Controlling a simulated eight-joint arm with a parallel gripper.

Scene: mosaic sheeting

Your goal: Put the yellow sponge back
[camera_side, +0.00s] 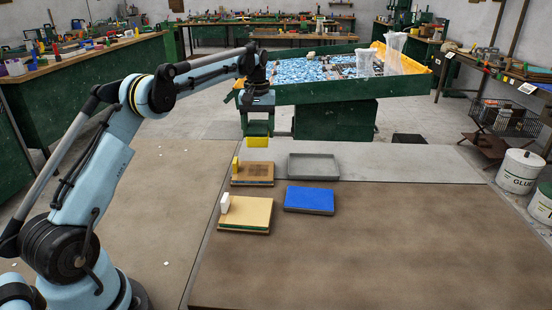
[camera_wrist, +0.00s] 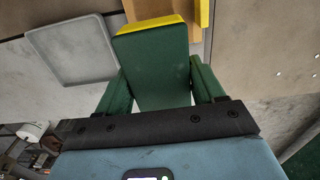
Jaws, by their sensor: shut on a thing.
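My gripper (camera_side: 258,133) is shut on the yellow sponge (camera_side: 257,143) and holds it up in the air, above and behind the small wooden board (camera_side: 262,182). In the wrist view the sponge (camera_wrist: 150,25) shows as a yellow band at the far end of a broad green face, between the two green fingers of my gripper (camera_wrist: 162,85). A shallow grey tray (camera_side: 313,175) lies to the right of the wooden board and is empty. It also shows at upper left in the wrist view (camera_wrist: 65,72). The wooden board has a dark patch and a small upright yellow piece (camera_side: 235,166) at its left edge.
A pale yellow board (camera_side: 248,212) with a white upright piece (camera_side: 224,203) lies at the front left. A blue-topped slab (camera_side: 309,197) lies beside it to the right. The front of the brown table (camera_side: 380,260) is clear. A green-sided mosaic table (camera_side: 350,92) stands behind.

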